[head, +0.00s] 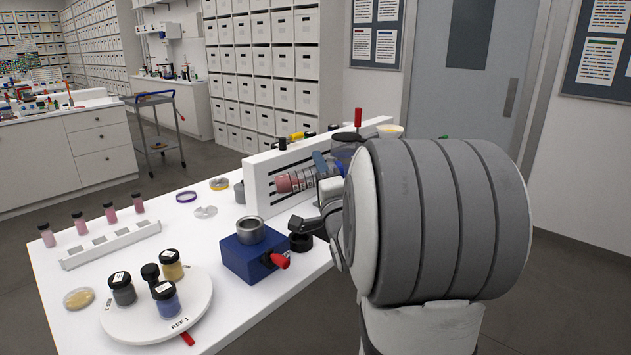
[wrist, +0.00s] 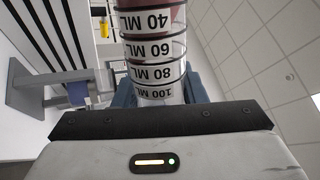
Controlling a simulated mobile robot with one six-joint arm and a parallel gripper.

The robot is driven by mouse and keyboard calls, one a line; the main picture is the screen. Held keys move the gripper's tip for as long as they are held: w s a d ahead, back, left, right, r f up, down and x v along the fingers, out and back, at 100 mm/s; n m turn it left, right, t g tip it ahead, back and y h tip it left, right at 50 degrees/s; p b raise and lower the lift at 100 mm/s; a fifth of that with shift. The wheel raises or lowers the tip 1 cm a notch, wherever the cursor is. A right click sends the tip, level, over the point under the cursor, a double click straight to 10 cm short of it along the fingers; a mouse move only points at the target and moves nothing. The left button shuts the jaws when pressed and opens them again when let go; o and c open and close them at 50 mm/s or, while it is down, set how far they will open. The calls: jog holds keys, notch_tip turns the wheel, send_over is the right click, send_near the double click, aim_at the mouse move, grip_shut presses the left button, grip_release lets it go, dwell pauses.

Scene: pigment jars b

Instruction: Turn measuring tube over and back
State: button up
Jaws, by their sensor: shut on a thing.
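The measuring tube (head: 297,181) is clear, with dark graduation bands and pink contents gathered at its left end. It lies nearly level in the air in front of the white slotted panel. My gripper (head: 326,166) is shut on it near its right end, which my wrist mostly hides. In the wrist view the tube (wrist: 155,48) shows marks from 40 ML to 100 ML, with pink above the 40 mark. The blue fingers of my gripper (wrist: 160,92) sit on both sides of it near the 100 mark.
The white slotted panel (head: 262,191) stands close behind the tube. A blue block with a metal cup (head: 250,230) and red knob sits below, in front. A round white turntable (head: 128,322) carries several jars. A white rack (head: 85,252) stands at left. Dark jars stand behind my wrist.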

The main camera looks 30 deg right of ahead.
jog(key=m+h+b, duration=0.1)
jog(key=f+m, duration=0.1)
jog(key=m, duration=0.1)
jog(key=f+m+h+b, duration=0.1)
jog(key=m, duration=0.1)
jog(key=shift+g+h+b, duration=0.3)
jog(key=shift+g, duration=0.1)
jog(key=m+h+b, duration=0.1)
jog(key=m, duration=0.1)
jog(key=m+g+b, duration=0.1)
jog(key=m, duration=0.1)
jog(key=f+m+h+b, duration=0.1)
jog(key=m, duration=0.1)
jog(key=shift+a+m+g+h+b, duration=0.15)
jog(key=shift+m+g+h+b, duration=0.15)
jog(key=shift+b, duration=0.1)
jog(key=m+g+b, duration=0.1)
jog(key=m, duration=0.1)
jog(key=m+g+h+b, duration=0.1)
jog(key=m, duration=0.1)
jog(key=shift+a+f+m+h, duration=0.2)
jog(key=shift+m+h, duration=0.1)
jog(key=shift+m, duration=0.1)
